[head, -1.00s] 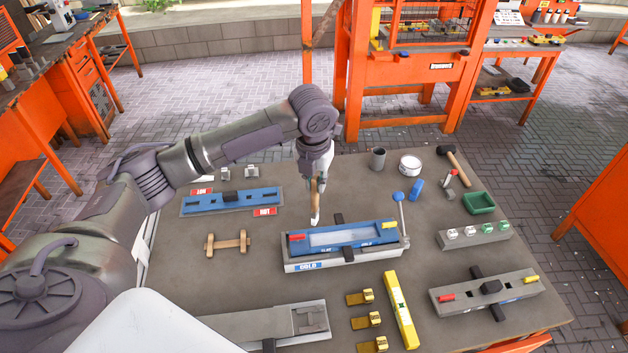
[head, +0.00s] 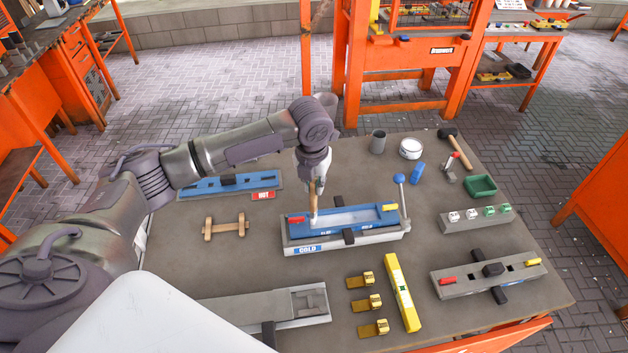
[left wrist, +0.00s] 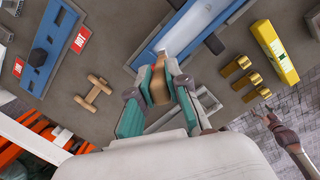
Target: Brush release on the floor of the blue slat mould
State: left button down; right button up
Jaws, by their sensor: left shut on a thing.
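My left gripper (head: 316,184) is shut on the wooden handle of a brush (head: 313,203). The brush points down, its pale tip at the left end of the blue slat mould (head: 368,226), near the red piece; contact with the floor is too small to tell. The mould sits in a grey holder marked COLD, with a pale long recess. In the left wrist view the brush (left wrist: 159,88) is between the fingers and the mould (left wrist: 219,44) lies beyond. What seems to be my right gripper (left wrist: 264,117) shows small at lower right, apart from the mould.
A blue-knobbed lever (head: 399,195) stands at the mould's right end. A white tin (head: 410,147) and grey cup (head: 378,141) stand behind. Another blue mould (head: 205,187) lies left, with a wooden piece (head: 226,226) nearer. A yellow level (head: 402,292) and brass clips lie in front.

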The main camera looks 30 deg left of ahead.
dwell(0.6)
pick_arm(q)
jog(key=shift+p, duration=0.45)
jog(key=shift+p, duration=0.5)
jog(key=shift+f, duration=0.65)
dwell(0.5)
